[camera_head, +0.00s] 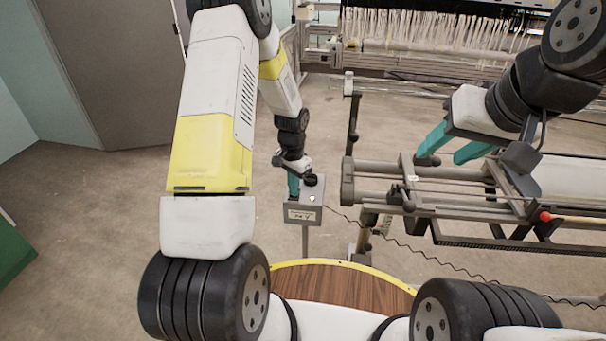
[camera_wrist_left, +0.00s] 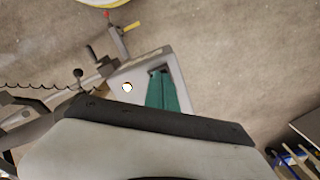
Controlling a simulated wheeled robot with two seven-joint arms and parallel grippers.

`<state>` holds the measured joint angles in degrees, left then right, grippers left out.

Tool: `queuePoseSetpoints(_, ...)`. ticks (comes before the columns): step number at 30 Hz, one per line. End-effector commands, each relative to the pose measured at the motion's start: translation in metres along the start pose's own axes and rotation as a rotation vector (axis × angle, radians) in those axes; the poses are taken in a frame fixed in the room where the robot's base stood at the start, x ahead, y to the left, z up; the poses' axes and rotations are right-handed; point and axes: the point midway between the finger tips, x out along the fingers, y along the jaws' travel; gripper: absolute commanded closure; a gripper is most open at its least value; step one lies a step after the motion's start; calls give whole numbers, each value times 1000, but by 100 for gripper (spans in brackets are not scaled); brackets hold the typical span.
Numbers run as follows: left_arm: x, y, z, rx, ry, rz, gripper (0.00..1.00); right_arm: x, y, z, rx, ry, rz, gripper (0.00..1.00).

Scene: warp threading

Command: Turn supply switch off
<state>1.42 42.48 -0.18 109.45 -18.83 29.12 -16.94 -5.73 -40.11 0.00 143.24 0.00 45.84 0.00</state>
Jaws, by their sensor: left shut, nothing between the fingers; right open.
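The supply switch is a small grey box (camera_head: 303,214) on a post, with a label on its front. Its top has a small white round spot (camera_head: 312,198) and a dark knob-like part (camera_head: 312,181). The box (camera_wrist_left: 120,77) and the white spot (camera_wrist_left: 127,87) also show in the left wrist view. My left gripper (camera_head: 293,186) is shut and empty, its teal fingers pointing down at the far left side of the box top. In the left wrist view its fingertips (camera_wrist_left: 160,74) overlap the box; contact cannot be told. My right gripper (camera_head: 440,155) is open and empty, well to the right.
A grey rail frame (camera_head: 375,167) stands right of the box, below my right gripper. A coiled black cable (camera_head: 400,244) runs from the box to the right. A loom with white threads (camera_head: 430,32) is at the back. The floor left of the box is clear.

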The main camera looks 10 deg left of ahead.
Motion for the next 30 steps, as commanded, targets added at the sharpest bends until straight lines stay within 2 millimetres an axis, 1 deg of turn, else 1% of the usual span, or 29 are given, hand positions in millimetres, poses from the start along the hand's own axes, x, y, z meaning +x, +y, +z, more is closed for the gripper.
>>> queuePoseSetpoints(6, 4, 0, 0, 0, 0, 0, 100, 0, 0, 0, 0, 0, 0, 52)
queuePoseSetpoints(11, 0, 0, 0, 0, 1, -1, 100, 0, 0, 0, 0, 0, 0, 52)
queuePoseSetpoints(30, -52, 0, 0, 0, 1, -1, 100, 0, 0, 0, 0, 0, 0, 52)
